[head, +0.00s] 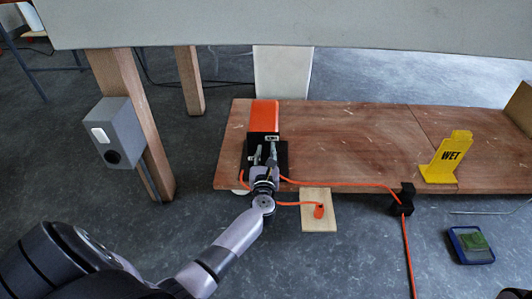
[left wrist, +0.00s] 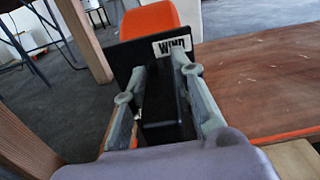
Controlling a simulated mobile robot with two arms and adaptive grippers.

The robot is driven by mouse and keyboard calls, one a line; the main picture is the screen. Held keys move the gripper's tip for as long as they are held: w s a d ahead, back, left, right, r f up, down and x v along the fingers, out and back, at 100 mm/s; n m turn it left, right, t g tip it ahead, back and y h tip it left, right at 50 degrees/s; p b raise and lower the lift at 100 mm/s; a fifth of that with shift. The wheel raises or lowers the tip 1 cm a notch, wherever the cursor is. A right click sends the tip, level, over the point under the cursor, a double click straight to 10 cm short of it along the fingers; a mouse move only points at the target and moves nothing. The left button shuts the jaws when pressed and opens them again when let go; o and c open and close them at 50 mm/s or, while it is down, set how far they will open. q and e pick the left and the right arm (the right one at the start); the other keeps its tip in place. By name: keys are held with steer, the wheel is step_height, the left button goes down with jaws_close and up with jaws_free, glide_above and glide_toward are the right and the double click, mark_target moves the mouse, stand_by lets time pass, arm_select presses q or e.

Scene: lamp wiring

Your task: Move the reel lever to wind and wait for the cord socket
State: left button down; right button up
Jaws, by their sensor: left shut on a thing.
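The reel, an orange housing (head: 264,115) with a black front, stands at the left end of a low wooden board. The orange housing also shows in the left wrist view (left wrist: 151,20), above a black plate with a white WIND label (left wrist: 172,45). My left gripper (head: 264,156) is shut on the black reel lever (left wrist: 163,110), one finger on each side of it. The lever's lower part is hidden by my wrist. The orange cord socket (head: 319,211) rests on a small pale wooden plate (head: 318,224), with orange cord (head: 297,204) running from it toward the reel.
A black cord clip (head: 402,198) sits at the board's front edge, with orange cord through it. A yellow WET sign (head: 446,158) stands on the board (head: 350,135). A blue tray (head: 470,245) lies on the floor. A grey box (head: 117,133) hangs on a wooden leg at left.

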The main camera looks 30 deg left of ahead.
arm_select(q)
steer(key=c, duration=1.6)
jaws_free()
steer(key=shift+r, duration=0.3)
steer(key=shift+o, duration=1.4)
steer(key=shift+f, duration=0.1)
steer(key=v, duration=1.2)
